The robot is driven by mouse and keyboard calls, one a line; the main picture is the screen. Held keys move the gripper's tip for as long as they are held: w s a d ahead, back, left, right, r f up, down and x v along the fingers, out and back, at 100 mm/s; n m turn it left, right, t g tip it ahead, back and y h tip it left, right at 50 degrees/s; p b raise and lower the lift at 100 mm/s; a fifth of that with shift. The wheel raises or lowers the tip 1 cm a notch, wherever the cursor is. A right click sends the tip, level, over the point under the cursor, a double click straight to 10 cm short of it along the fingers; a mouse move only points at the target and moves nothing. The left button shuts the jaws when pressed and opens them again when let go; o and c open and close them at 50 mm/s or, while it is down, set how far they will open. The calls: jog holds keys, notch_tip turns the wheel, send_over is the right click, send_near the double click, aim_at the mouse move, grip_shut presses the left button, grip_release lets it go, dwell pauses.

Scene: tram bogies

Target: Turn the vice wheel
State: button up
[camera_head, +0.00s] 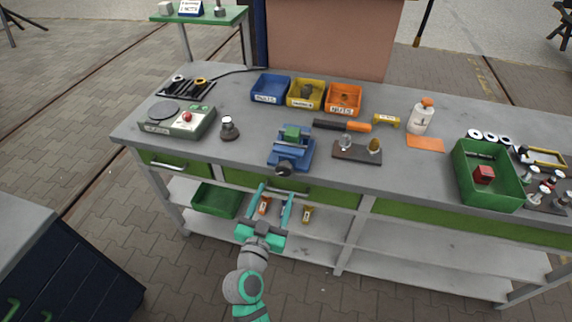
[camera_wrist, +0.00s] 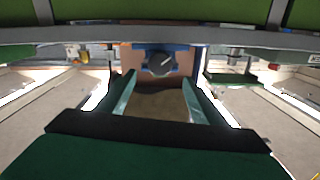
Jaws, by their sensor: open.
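The blue vice (camera_head: 291,147) stands at the bench's front edge with a green block (camera_head: 292,133) between its jaws. Its dark round wheel (camera_head: 283,169) faces the front, over the edge. In the wrist view the wheel (camera_wrist: 160,63) shows as a dark disc with a pale line, beyond the fingertips and a little above the gap between them. My gripper (camera_head: 276,191) is open and empty, in front of the bench and apart from the wheel. Its two teal fingers also show in the wrist view (camera_wrist: 160,85), spread to either side of the wheel's line.
Blue (camera_head: 271,87), yellow (camera_head: 306,93) and orange bins (camera_head: 344,99) stand behind the vice. A dark holder (camera_head: 357,152) is close on its right, a small knobbed weight (camera_head: 229,128) on its left. Green drawers (camera_head: 321,195) and a lower shelf lie under the bench top.

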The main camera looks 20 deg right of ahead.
aim_at(284, 171)
jog(key=w+d+n, duration=0.1)
jog(key=w+d, duration=0.1)
jog(key=w, duration=0.1)
jog(key=w+d+n, duration=0.1)
jog(key=w+d, duration=0.1)
jog(key=w, duration=0.1)
jog(key=w+d+n, duration=0.1)
jog(key=w, duration=0.2)
jog(key=shift+w+d+n, duration=0.1)
jog(key=shift+d+n, duration=0.3)
jog(key=shift+d, duration=0.15)
jog(key=shift+c, duration=0.7)
jog(key=c, duration=0.9)
